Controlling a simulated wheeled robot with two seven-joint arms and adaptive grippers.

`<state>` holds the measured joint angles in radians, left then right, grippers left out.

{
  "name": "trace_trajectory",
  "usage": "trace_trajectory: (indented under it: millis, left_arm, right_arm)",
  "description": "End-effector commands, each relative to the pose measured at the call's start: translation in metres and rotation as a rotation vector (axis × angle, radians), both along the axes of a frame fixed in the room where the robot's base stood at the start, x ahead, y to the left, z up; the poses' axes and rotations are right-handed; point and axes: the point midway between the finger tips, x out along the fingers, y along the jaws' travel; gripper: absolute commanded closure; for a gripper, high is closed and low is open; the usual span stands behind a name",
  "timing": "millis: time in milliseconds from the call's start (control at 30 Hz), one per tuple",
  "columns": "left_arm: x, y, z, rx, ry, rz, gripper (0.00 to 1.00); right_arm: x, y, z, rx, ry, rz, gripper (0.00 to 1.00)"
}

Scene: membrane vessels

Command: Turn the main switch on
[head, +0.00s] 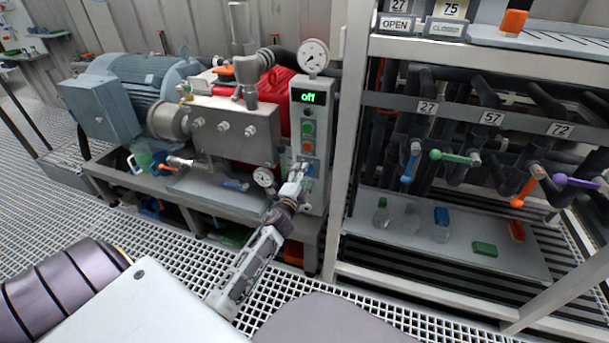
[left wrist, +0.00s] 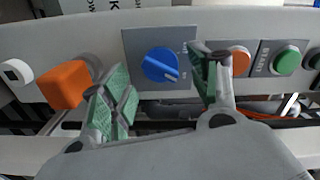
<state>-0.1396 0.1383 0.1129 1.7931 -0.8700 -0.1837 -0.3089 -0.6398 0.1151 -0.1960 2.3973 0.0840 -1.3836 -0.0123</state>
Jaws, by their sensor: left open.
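The main switch, a blue rotary knob (left wrist: 161,65) on a grey square plate, sits on the control panel and shows in the left wrist view. Its raised grip slants down to the right. My left gripper (left wrist: 160,88) is open, with one green-padded finger on each side of the knob; I cannot tell whether they touch it. In the head view, my left gripper (head: 299,177) is at the lower part of the upright control panel (head: 322,125) and hides part of it. The panel's display (head: 308,97) reads "off" in green. My right gripper is not in view.
An orange block (left wrist: 65,85) and an orange button (left wrist: 238,60) flank the knob, with a green button (left wrist: 287,60) farther right. A round gauge (head: 315,56) tops the panel. A metal rack (head: 346,160) with valves and bottles stands to the right.

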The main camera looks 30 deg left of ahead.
Motion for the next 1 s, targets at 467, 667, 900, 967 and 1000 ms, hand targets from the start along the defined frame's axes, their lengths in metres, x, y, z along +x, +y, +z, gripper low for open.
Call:
trace_trajectory:
  millis: [467, 667, 900, 967, 1000]
  left_arm:
    - [-0.043, -0.010, -0.001, 0.000, 0.002, 0.000, 0.39]
    - [-0.061, -0.015, -0.001, -0.001, 0.002, 0.000, 0.39]
    - [-0.082, -0.020, -0.001, -0.001, 0.002, 0.000, 0.39]
    - [-0.086, -0.021, -0.001, 0.000, 0.001, 0.001, 0.39]
    - [-0.088, -0.021, -0.001, -0.001, 0.002, 0.000, 0.39]
  right_arm:
    - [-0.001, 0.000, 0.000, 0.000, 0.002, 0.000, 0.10]
    - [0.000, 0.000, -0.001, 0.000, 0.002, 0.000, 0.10]
    - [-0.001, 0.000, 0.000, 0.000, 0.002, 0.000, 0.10]
    - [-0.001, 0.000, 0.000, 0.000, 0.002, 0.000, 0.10]
    - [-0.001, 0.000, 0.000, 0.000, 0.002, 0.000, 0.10]
